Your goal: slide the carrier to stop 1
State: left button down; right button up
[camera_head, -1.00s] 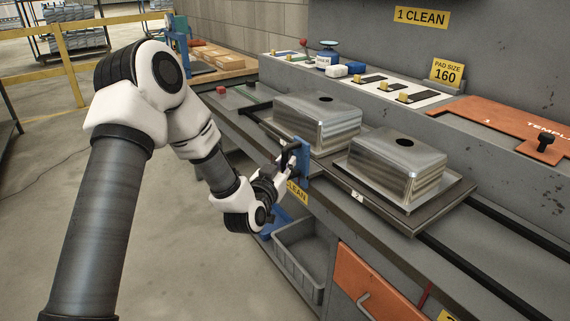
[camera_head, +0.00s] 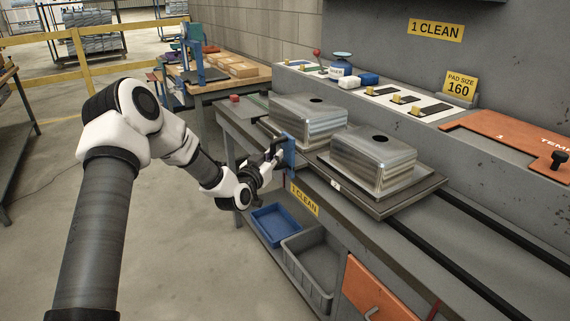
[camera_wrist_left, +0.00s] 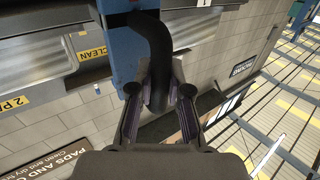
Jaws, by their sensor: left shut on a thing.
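The carrier (camera_head: 395,205) is a dark flat tray on black rails along the grey bench. It bears two upturned steel sinks, a far one (camera_head: 305,122) and a near one (camera_head: 373,160), each with a round hole on top. A blue bracket (camera_head: 288,151) with a black handle stands at its front edge. My left gripper (camera_head: 275,157) is shut on the black handle (camera_wrist_left: 155,45), which also fills the middle of the left wrist view. A yellow "1 CLEAN" label (camera_head: 305,199) is on the bench front, just right of and below the bracket. My right gripper is out of view.
A wall sign (camera_head: 435,30) also reads "1 CLEAN". Bare rails (camera_head: 480,230) run to the near right. A red block (camera_head: 235,98) sits at the bench's far left end. Blue (camera_head: 276,224) and grey (camera_head: 308,268) bins lie below. An orange template (camera_head: 520,135) rests on the ledge.

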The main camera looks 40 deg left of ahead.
pick_arm(q)
jog(key=a, duration=0.1)
jog(key=w+a, duration=0.1)
jog(key=a, duration=0.1)
jog(key=w+a, duration=0.1)
jog(key=a, duration=0.1)
jog(key=shift+w+a+r, duration=0.1)
jog(key=shift+a+r, duration=0.1)
jog(key=shift+r, duration=0.05)
jog(key=c, duration=1.1)
grip_release()
jog(key=s+d, duration=0.2)
jog(key=s, duration=0.9)
jog(key=shift+s+f, duration=0.25)
jog(key=shift+s, duration=0.05)
